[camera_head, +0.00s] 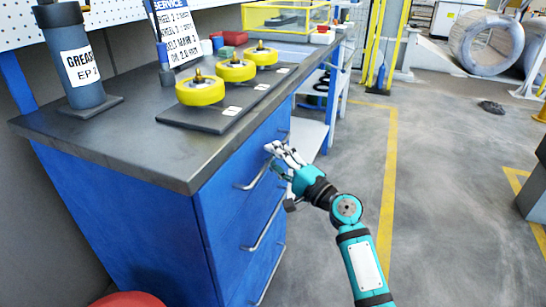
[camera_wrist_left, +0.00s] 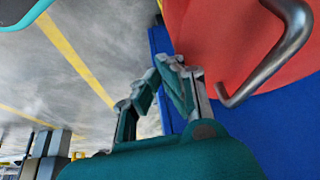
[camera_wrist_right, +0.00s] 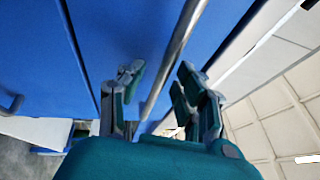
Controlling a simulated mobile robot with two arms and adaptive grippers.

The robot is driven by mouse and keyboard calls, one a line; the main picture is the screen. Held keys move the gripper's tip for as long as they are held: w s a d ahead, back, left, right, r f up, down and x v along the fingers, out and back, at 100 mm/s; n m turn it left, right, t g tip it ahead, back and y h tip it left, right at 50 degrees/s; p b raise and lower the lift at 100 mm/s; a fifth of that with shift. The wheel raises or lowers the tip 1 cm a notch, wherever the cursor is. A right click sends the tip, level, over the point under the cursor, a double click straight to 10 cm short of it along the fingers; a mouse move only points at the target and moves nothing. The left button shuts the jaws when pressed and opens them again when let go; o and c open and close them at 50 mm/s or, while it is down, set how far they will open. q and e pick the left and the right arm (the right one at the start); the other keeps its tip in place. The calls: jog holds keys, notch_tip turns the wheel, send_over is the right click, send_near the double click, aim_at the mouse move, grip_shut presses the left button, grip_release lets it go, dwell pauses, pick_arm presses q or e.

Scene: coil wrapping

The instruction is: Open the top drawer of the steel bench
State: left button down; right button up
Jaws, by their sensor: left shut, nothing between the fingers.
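The steel bench has a dark metal top (camera_head: 150,140) and a blue drawer front, which looks closed. The top drawer's bar handle (camera_head: 252,182) runs along the front just below the top. My right gripper (camera_head: 283,155) is at the far part of this handle. In the right wrist view my right gripper (camera_wrist_right: 158,88) is open, with the metal handle bar (camera_wrist_right: 178,50) running between its fingers; contact cannot be told. My left gripper (camera_wrist_left: 172,75) is shut and empty in the left wrist view, beside a red surface (camera_wrist_left: 225,45) with a grey bent bar (camera_wrist_left: 275,60). The head view does not show it.
Lower drawer handles (camera_head: 266,228) sit below the top one. On the bench stand a grease cylinder (camera_head: 82,65) and a dark board (camera_head: 215,118) with yellow wheels (camera_head: 236,70). A red rounded object (camera_head: 128,299) shows at the bottom left.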

jog(key=shift+w+a+r, duration=0.1)
jog(key=shift+w+a, duration=0.2)
jog(key=shift+c, duration=0.2)
grip_shut()
